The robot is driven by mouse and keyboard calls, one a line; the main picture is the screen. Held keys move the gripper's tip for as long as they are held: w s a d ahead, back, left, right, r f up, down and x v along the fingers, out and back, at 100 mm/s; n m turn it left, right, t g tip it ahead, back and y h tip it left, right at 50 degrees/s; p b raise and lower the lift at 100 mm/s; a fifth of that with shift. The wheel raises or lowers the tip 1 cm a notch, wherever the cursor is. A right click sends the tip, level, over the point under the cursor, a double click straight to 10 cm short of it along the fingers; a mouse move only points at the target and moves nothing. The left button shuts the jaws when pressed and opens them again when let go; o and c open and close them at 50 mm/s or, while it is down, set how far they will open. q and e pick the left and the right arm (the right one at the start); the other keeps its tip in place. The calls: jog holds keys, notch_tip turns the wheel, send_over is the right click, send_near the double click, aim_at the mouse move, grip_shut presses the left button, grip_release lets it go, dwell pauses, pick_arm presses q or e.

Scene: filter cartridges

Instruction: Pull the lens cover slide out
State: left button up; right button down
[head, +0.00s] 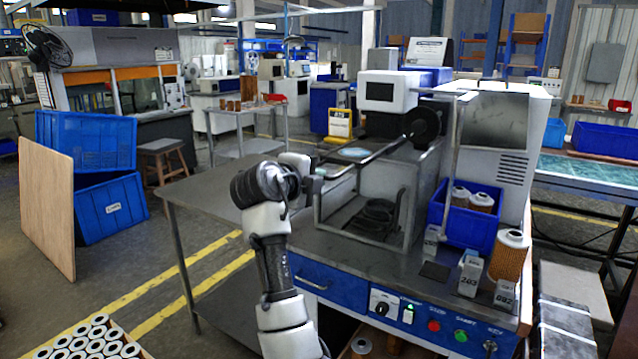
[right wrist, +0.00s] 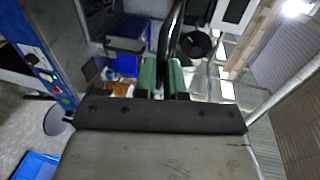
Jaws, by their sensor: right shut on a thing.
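A dark frame with black bars (head: 378,154), which looks like the lens cover slide, lies over the top of the grey open-fronted box (head: 336,224) on the bench. A pale blue round patch (head: 353,153) shows inside the frame. My right gripper (head: 318,172) is at the frame's near left end, shut on a black bar. In the right wrist view the green fingers (right wrist: 162,76) close around the black bar (right wrist: 174,35), which runs away from them. A black disc (head: 422,126) stands at the bar's far right end. My left gripper is not in view.
A blue bin (head: 466,216) with filter cartridges stands right of the box. A ribbed orange cartridge (head: 509,256) and small grey blocks (head: 469,272) stand near the bench's right edge. A white-framed monitor (head: 386,91) rises behind.

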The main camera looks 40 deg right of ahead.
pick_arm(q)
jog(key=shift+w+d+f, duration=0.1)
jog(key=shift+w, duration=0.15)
pick_arm(e)
jog(key=shift+s+a, duration=0.1)
jog(key=shift+a, duration=0.1)
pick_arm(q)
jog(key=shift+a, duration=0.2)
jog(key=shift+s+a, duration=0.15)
pick_arm(e)
jog(key=c, duration=1.2)
grip_release()
jog(key=shift+a, duration=0.1)
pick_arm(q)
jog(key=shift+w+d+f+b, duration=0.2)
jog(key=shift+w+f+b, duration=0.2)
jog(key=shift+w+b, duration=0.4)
pick_arm(e)
jog(key=v, duration=1)
jog(key=shift+a, duration=0.3)
